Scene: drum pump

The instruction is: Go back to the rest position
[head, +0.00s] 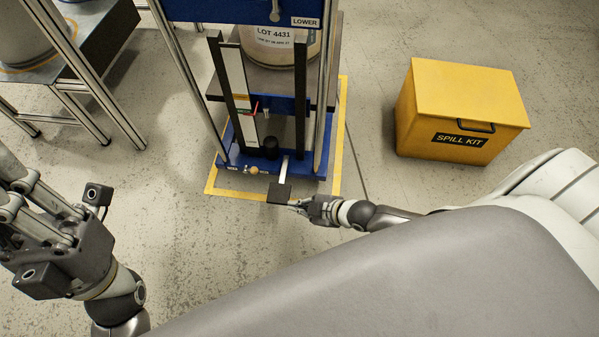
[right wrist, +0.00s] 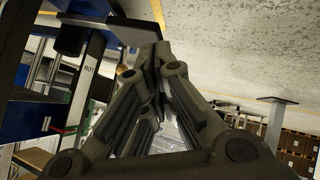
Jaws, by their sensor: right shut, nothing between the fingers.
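My right gripper (head: 296,207) is low over the floor, at the front of the blue drum lift (head: 225,155). Its fingers are shut and empty, with the tips close by the black foot pedal (head: 280,194); I cannot tell whether they touch it. In the right wrist view the fingers of my right gripper (right wrist: 156,60) come together, with a dark plate (right wrist: 135,31) just beyond them. My left gripper (head: 35,205) is at the left edge of the head view; its fingertips are partly out of frame, so its opening is unclear.
A drum (head: 270,47) labelled LOT 4431 stands in the lift. A yellow spill kit box (head: 468,85) is on the floor at right. A metal-framed table (head: 110,35) is at upper left. Yellow tape (head: 340,150) borders the lift. Floor between my arms is clear.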

